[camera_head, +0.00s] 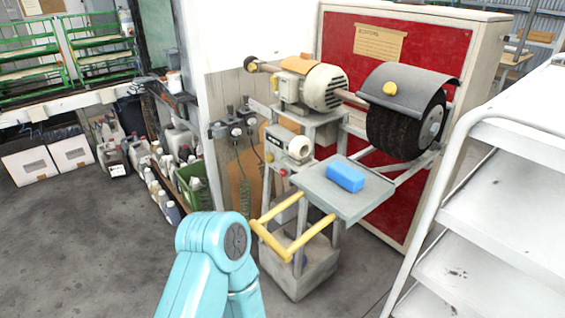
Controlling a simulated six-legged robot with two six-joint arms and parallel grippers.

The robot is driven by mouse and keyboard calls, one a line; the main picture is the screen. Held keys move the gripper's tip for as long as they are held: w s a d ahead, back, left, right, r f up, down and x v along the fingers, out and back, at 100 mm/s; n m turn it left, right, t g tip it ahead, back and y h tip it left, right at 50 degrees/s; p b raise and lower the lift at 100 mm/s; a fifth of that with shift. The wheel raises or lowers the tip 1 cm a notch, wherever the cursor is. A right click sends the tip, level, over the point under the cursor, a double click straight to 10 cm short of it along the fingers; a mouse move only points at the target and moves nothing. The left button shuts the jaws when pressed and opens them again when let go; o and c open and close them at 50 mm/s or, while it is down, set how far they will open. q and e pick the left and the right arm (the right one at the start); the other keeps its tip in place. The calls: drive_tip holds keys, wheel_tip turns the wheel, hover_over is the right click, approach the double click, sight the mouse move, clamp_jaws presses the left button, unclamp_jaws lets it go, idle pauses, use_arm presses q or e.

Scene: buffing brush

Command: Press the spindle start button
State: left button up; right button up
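The buffing machine stands in the middle, with a cream motor (318,88) on top and a large dark brush wheel (400,128) on its right under a grey hood (408,88). On the front of its stand is a light control box (277,137) with a round white part at its right. A small red button-like spot (283,172) shows below the box. Which of these is the spindle start button is too small to tell. A teal link of my arm rises from the bottom edge, left of the machine and apart from it. Neither gripper is in view.
A grey tray (330,198) with a blue block (346,176) juts out from the stand. Yellow handles (290,245) stick out below it. A white shelf rack (510,200) stands close at right. Bottles and a green crate (192,185) line the left wall.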

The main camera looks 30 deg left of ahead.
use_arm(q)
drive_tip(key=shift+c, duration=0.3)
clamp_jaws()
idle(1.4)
